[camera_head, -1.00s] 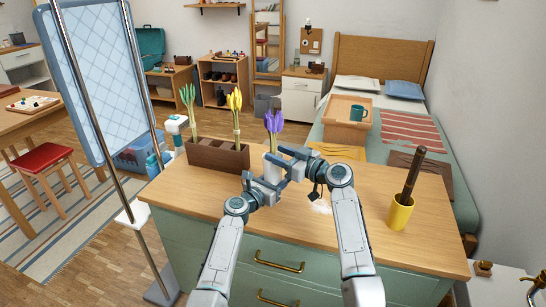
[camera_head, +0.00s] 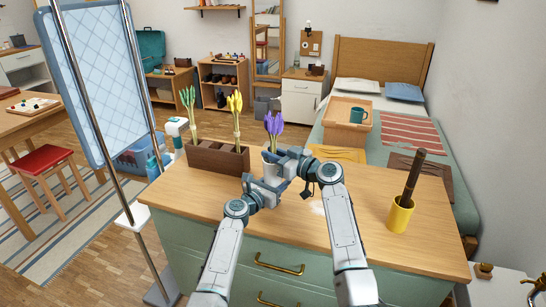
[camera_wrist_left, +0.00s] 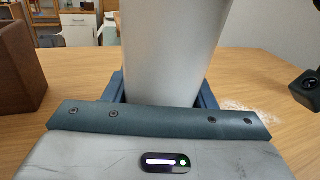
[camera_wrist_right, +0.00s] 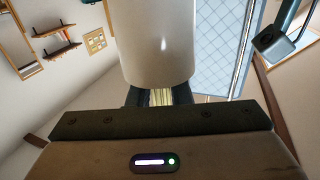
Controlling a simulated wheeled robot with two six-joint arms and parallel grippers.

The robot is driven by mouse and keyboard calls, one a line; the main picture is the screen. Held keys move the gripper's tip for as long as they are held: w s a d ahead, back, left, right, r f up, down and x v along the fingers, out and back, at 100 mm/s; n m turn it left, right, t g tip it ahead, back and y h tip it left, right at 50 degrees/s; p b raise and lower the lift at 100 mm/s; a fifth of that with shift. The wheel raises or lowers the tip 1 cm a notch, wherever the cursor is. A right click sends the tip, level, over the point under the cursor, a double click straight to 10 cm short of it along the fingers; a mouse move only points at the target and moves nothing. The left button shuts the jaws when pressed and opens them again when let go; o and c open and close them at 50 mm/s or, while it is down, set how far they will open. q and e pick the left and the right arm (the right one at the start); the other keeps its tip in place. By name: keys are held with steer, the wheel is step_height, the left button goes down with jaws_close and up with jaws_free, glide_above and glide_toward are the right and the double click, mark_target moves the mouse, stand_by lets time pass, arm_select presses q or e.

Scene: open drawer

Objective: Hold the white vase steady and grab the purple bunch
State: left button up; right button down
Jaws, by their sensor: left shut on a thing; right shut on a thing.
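The purple bunch (camera_head: 274,124) stands upright in the white vase (camera_head: 268,158) near the back edge of the dresser top. My left gripper (camera_head: 268,181) is shut on the vase, whose pale body (camera_wrist_left: 170,50) fills the space between the fingers in the left wrist view. My right gripper (camera_head: 284,160) is at the vase's rim, below the purple heads. In the right wrist view its fingers are shut on the pale green stems (camera_wrist_right: 160,97), close to the vase (camera_wrist_right: 158,45). The grippers hide much of the vase in the head view.
A dark brown box (camera_head: 217,158) left of the vase holds a green bunch (camera_head: 188,105) and a yellow bunch (camera_head: 235,108). A yellow cup (camera_head: 400,216) with a dark brown item stands at the right. The dresser top (camera_head: 345,225) between is mostly clear.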

mark_target(273, 137)
step_height(273, 137, up, 10)
arm_select(q)
steer(key=o, duration=1.3)
steer(key=shift+c, duration=0.2)
